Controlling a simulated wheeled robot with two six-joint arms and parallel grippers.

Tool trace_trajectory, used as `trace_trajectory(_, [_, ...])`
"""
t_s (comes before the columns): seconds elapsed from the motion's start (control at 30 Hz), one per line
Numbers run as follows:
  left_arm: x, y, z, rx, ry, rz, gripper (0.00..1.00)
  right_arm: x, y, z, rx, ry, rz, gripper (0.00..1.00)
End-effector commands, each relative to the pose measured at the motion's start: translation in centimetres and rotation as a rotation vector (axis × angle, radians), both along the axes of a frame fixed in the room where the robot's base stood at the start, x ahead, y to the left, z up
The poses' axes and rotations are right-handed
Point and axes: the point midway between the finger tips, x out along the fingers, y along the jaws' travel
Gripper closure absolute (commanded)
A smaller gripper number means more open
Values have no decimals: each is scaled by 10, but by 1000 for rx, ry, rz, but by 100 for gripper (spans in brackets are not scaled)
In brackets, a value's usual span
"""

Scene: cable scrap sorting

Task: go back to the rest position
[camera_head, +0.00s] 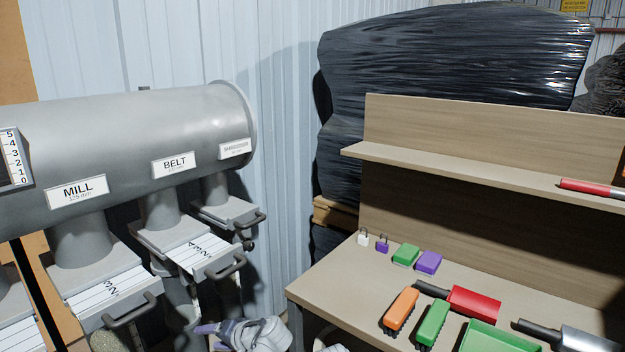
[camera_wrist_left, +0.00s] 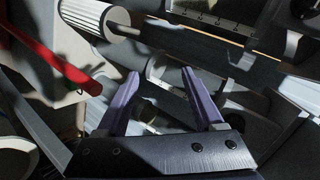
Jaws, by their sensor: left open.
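My left gripper (camera_head: 207,331) shows at the bottom of the head view, low in front of the grey duct's branches, with part of my white and grey arm beside it. In the left wrist view its two purple fingers (camera_wrist_left: 160,92) stand apart with nothing held between them. Grey machinery and a white ribbed cylinder (camera_wrist_left: 97,18) lie beyond the fingers. My right gripper is in neither view.
A grey duct (camera_head: 120,140) with slide gates, labelled MILL and BELT, is on the left. A red bar (camera_wrist_left: 62,58) is near the left finger.

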Motion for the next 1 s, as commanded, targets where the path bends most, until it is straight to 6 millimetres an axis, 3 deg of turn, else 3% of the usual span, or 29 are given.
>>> trace_trajectory(0.2, [-48, -8, -65, -373, 162, 88, 31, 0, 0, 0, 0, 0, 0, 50])
trace_trajectory(0.33, [-67, -24, -86, -549, 227, 109, 31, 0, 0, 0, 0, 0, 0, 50])
trace_trajectory(0.77, [-102, -74, -107, -949, 345, 113, 31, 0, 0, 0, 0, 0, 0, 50])
trace_trajectory(1.0, [-118, -115, -107, -899, 431, 37, 31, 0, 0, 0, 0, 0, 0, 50])
